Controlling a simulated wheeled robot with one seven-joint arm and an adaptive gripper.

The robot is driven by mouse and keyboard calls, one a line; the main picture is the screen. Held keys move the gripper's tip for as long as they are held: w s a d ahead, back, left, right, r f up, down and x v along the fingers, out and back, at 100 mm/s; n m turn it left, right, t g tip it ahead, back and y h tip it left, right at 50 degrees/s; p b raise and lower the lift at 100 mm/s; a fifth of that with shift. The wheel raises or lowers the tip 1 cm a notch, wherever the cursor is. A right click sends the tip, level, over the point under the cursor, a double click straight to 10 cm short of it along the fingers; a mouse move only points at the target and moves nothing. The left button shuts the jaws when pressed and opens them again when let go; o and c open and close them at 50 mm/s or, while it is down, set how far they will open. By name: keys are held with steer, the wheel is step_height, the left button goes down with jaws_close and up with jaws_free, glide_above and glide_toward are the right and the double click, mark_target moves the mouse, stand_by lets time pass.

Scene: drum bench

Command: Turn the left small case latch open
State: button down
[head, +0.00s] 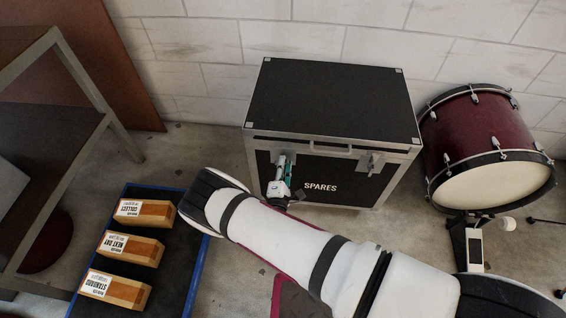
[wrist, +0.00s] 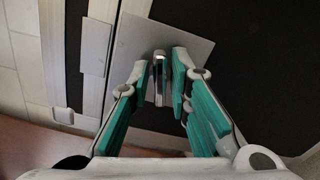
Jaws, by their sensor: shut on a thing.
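The small black case (head: 330,105) marked SPARES has silver edges and stands against the wall with its lid down. My gripper (head: 284,168) is at the left of its front face, over the left latch. In the wrist view the left latch (wrist: 159,78) is a narrow metal lever on a pale square plate (wrist: 191,45). It stands between the green-padded fingers of my gripper (wrist: 160,75), which are shut on it. In the head view my gripper mostly hides this latch. The right latch (head: 373,163) is in plain view, with its lever hanging on its plate.
A blue-edged tray (head: 191,275) with several labelled boxes (head: 127,250) lies on the floor at left. A dark red drum (head: 480,140) stands right of the case, with a pedal (head: 475,245) before it. A metal-framed shelf (head: 75,65) stands at far left.

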steer(key=shift+f+m+p, duration=0.15)
steer(key=shift+m+p, duration=0.75)
steer(key=shift+m, duration=1)
steer(key=c, duration=1.7)
jaws_free()
steer(key=s, duration=1.2)
steer(key=shift+a, duration=0.2)
